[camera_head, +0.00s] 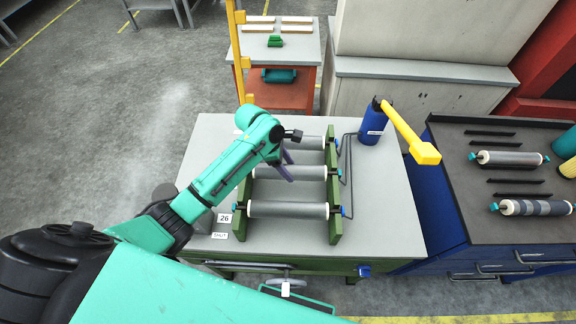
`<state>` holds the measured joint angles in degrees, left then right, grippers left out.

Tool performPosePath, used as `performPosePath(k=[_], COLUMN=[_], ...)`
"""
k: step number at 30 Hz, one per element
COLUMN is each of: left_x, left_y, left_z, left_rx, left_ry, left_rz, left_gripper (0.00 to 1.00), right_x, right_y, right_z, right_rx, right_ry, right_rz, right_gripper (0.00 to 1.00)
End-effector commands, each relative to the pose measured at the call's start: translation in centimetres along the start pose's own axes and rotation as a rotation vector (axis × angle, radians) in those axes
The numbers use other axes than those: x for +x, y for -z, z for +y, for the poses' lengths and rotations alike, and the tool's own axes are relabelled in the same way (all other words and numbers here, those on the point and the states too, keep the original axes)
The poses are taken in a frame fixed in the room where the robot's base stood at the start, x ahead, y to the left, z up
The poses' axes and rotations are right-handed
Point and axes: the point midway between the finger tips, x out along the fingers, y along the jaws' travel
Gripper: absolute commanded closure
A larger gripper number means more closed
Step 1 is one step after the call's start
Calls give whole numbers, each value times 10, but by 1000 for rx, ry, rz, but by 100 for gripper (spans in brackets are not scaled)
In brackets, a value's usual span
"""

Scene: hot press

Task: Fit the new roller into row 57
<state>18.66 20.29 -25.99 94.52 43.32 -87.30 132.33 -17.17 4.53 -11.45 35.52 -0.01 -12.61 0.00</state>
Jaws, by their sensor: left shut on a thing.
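A green frame (335,195) on the grey-topped table holds three grey rollers: a front roller (288,209), a middle roller (308,174) and a back roller (308,143). My left gripper (290,178) reaches down over the frame; its purple fingers are shut at the middle roller, seemingly around it. The exact grip is partly hidden. On the dark bench at the right lie a plain grey roller (509,158) and a striped roller (533,208). I cannot tell which is the new one. Tags read 26 (224,218) and SHUT (219,236). No row 57 label is legible. My right gripper is out of view.
A blue cylinder (373,125) with a yellow lever (412,135) stands at the table's back right. A yellow post (238,60) rises behind the frame. A red-sided cart (290,93) and a pale cabinet (420,95) stand behind. Bare tabletop (385,205) lies right of the frame.

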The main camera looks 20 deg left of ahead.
Motion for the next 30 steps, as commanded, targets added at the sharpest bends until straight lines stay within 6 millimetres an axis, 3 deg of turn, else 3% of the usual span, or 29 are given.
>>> performPosePath(k=[5, 6, 8, 20, 23, 30], left_x=[-1, -1, -1, -8, -27, -99], left_y=[-1, -1, -1, 0, 0, 0], left_z=[1, 1, 0, 0, 0, 1], left_rx=[1, 1, 1, 0, 1, 3], left_ry=[-2, -2, -2, 1, -2, -6], left_rz=[-2, -2, -2, -1, -2, -3], left_gripper=[100, 24, 5, 5, 5, 5], right_x=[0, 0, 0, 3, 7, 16], right_y=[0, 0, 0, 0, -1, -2], right_z=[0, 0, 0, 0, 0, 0], right_rx=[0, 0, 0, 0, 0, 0], right_ry=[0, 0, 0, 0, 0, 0], right_rz=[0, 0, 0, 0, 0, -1], right_gripper=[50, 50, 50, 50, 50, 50])
